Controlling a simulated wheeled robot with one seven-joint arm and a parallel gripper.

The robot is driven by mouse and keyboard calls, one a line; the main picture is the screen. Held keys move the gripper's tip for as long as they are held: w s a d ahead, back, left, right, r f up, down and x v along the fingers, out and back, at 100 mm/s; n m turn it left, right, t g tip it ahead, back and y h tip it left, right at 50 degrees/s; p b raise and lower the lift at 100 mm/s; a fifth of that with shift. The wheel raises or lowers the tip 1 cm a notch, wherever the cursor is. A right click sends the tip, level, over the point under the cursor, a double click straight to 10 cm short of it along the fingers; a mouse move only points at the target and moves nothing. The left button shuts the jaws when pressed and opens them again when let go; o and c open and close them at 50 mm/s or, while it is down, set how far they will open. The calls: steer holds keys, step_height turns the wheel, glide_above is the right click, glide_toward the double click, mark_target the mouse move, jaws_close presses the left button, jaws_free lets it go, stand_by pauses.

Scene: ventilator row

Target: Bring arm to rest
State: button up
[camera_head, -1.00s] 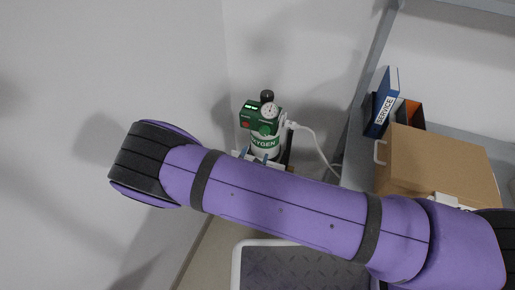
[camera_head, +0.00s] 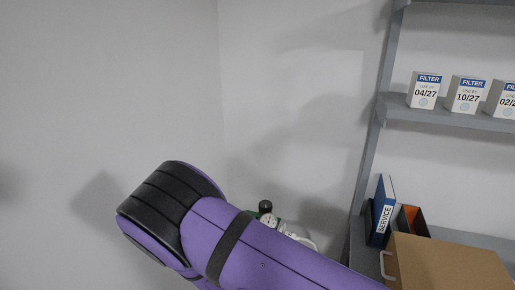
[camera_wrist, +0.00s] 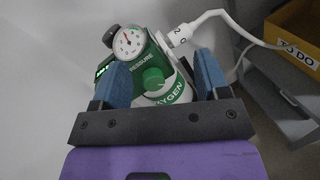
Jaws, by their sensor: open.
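My gripper (camera_wrist: 160,85) shows in the wrist view with its two blue fingers spread apart. It is open, and nothing is visibly held between the fingers. Beyond and between the fingers is a green and white oxygen cylinder (camera_wrist: 160,97) with a round pressure gauge and a green knob. I cannot tell whether the fingers touch it. In the head view my purple arm crosses the lower part, and only the gauge top of the oxygen cylinder (camera_head: 268,219) shows above it. My gripper is hidden there.
Grey shelving (camera_head: 440,116) stands at the right with several filter boxes (camera_head: 466,95) on it. Below are a blue service binder (camera_head: 383,212) and a cardboard box (camera_head: 450,265). A white hose (camera_wrist: 205,22) runs from the oxygen unit. A yellow "TO DO" bin (camera_wrist: 296,38) is at upper right in the wrist view.

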steer(key=s+d+r+m+g+y, duration=0.1)
steer(key=s+d+r+m+g, duration=0.2)
steer(key=d+r+m+g, duration=0.85)
steer(key=s+d+r+m+g, duration=0.2)
steer(key=d+r+m, duration=0.2)
steer(key=d+r, duration=0.85)
steer(key=s+d+r+m+t+y, duration=0.2)
steer(key=s+r+m+y, duration=0.2)
steer(key=s+r, duration=0.5)
steer(key=s+d+r+m+t+y, duration=0.2)
steer(key=s+r+m+y, duration=0.3)
steer(key=s+r, duration=0.5)
steer(key=shift+s+r, duration=0.15)
steer(key=shift+s, duration=1.25)
